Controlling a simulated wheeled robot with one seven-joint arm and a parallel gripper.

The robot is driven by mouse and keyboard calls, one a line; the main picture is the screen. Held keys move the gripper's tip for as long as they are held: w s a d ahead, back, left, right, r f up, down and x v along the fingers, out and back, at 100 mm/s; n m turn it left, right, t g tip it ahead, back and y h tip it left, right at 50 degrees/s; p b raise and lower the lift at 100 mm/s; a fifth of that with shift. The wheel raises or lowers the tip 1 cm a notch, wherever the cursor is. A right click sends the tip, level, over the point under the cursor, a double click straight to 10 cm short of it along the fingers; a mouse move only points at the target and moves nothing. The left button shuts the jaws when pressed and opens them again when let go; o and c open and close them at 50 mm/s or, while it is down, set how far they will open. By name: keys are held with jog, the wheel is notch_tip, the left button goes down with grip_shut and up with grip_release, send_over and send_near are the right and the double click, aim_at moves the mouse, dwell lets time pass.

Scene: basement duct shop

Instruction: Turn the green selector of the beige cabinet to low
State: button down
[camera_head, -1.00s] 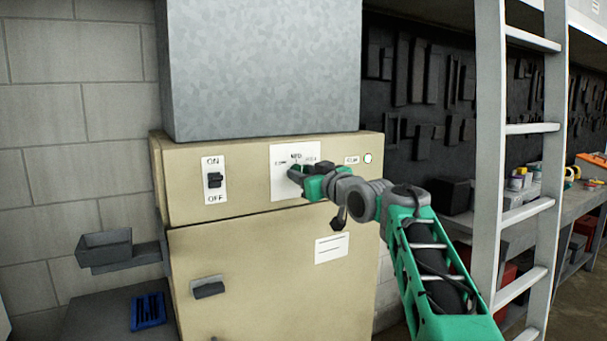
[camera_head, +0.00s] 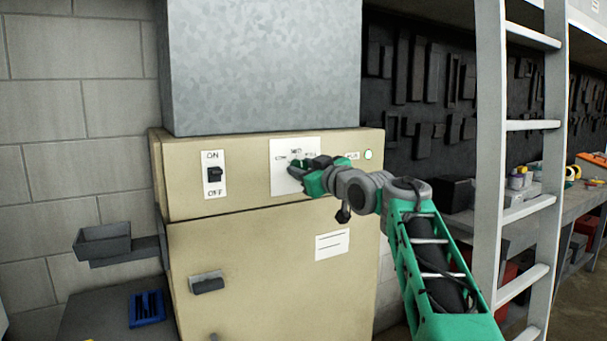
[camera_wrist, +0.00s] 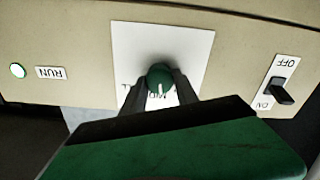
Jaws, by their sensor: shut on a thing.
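My gripper (camera_head: 298,172) reaches the plate from the right and hides most of the selector in the head view. In the wrist view, which is upside down, the round green selector (camera_wrist: 160,76) sits between the two dark fingers of my gripper (camera_wrist: 160,82). The fingers are shut on it from both sides.
An ON/OFF switch (camera_head: 214,175) is left of the plate. A green RUN lamp (camera_head: 368,155) is to its right. A ladder (camera_head: 530,125) and a workbench stand further right. A grey tray (camera_head: 103,243) juts out at the left.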

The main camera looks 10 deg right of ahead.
jog(key=n+b, duration=0.6)
jog(key=n, duration=0.3)
jog(key=shift+f+n, duration=0.1)
jog(key=shift+n, duration=0.3)
dwell(0.4)
jog(key=c, duration=0.9)
grip_release()
jog(key=shift+c, duration=0.2)
jog(key=b+v, duration=0.2)
jog(key=v, duration=0.5)
jog(key=shift+s, duration=0.4)
